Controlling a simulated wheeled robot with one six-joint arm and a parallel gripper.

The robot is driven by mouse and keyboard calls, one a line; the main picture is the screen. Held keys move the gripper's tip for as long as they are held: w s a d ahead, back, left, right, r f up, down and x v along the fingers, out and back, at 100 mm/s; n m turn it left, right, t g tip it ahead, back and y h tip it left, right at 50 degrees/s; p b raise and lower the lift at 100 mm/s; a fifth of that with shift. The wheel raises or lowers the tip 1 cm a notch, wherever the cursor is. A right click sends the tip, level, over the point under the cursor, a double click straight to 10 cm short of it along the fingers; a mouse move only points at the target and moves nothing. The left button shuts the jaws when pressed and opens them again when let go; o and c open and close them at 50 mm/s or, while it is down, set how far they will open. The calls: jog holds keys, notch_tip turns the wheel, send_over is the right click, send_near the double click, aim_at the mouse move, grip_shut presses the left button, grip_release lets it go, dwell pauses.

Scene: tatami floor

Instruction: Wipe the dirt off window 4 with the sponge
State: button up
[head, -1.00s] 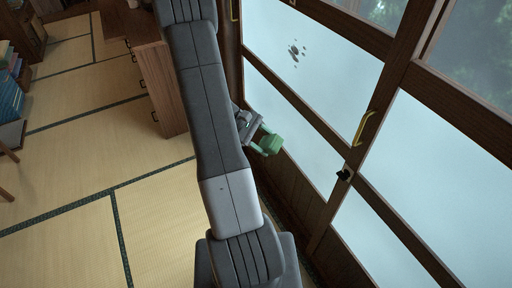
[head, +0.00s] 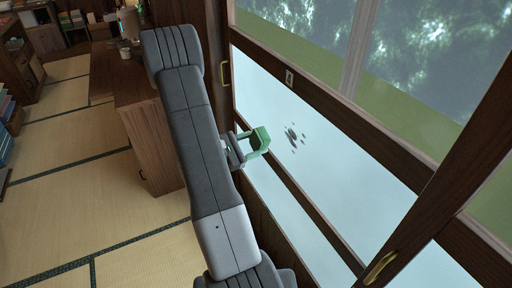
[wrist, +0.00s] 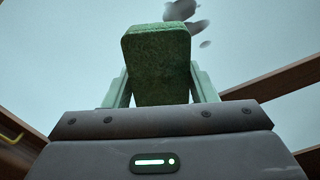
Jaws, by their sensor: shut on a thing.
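My gripper (head: 256,142) is shut on a green sponge (head: 263,139), with its fingers on either side of it. In the wrist view the sponge (wrist: 157,65) stands between the fingers. The pane of window 4 (head: 340,165) is pale and frosted, with a small "4" plate (head: 290,78) on the rail above it. Dark dirt spots (head: 293,135) lie on this pane, a little right of the sponge in the head view. In the wrist view the dirt (wrist: 183,12) shows at the top, just beyond the sponge and partly hidden by it. I cannot tell whether the sponge touches the glass.
A wooden cabinet (head: 150,130) stands left of my arm. Dark wooden rails (head: 345,120) frame the panes, and a brass handle (head: 380,267) is at lower right. Another brass handle (head: 224,71) is at the upper left of the window. Open tatami floor (head: 70,210) is at left.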

aim_at(284, 134)
jog(key=shift+p+x, duration=0.5)
jog(key=shift+x, duration=2.05)
jog(key=shift+d, duration=0.15)
jog(key=shift+b+x, duration=0.3)
jog(key=shift+x, duration=0.6)
